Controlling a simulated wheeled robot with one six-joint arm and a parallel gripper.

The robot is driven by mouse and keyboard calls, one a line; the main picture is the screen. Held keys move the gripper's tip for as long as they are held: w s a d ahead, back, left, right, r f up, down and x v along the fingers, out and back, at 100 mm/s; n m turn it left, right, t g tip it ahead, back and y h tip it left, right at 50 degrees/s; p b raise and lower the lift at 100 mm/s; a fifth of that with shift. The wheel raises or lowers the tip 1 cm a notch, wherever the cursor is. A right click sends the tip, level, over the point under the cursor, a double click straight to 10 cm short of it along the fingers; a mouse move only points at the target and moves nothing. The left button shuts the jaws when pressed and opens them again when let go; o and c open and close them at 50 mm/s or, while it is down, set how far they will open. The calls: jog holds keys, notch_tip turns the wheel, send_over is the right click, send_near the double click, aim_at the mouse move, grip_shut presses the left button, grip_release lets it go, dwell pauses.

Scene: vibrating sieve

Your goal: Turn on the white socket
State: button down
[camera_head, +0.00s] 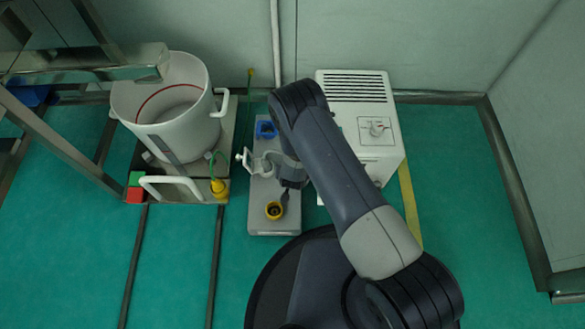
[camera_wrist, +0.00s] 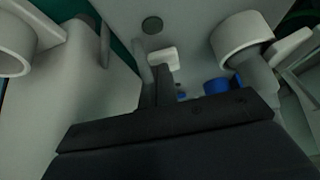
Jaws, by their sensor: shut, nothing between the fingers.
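A grey panel (camera_head: 262,225) stands left of my arm, with a blue socket (camera_head: 266,129) near its top and a yellow round socket (camera_head: 275,210) near its bottom. Between them is a white fitting (camera_head: 247,160), partly hidden by my wrist; I take it for the white socket. My gripper (camera_head: 284,203) is over the panel, close to the yellow socket. In the wrist view, my shut, empty gripper (camera_wrist: 162,78) is close to a small white block (camera_wrist: 163,55); contact cannot be told. A blue piece (camera_wrist: 215,86) and a white ring (camera_wrist: 240,38) are to the right.
A white bucket (camera_head: 170,105) on a stand with a white handle is at left, with a green and a red button (camera_head: 135,196). A white vented box (camera_head: 356,110) with a knob is behind my arm at right. Green floor (camera_head: 460,180) at right is free.

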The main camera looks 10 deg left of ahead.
jog(key=shift+s+f, duration=0.15)
jog(key=shift+f, duration=0.3)
jog(key=shift+r, duration=0.15)
jog(key=shift+w+a+r, duration=0.15)
jog(key=shift+w+r, duration=0.2)
jog(key=shift+w, duration=0.35)
jog(key=shift+r, duration=0.1)
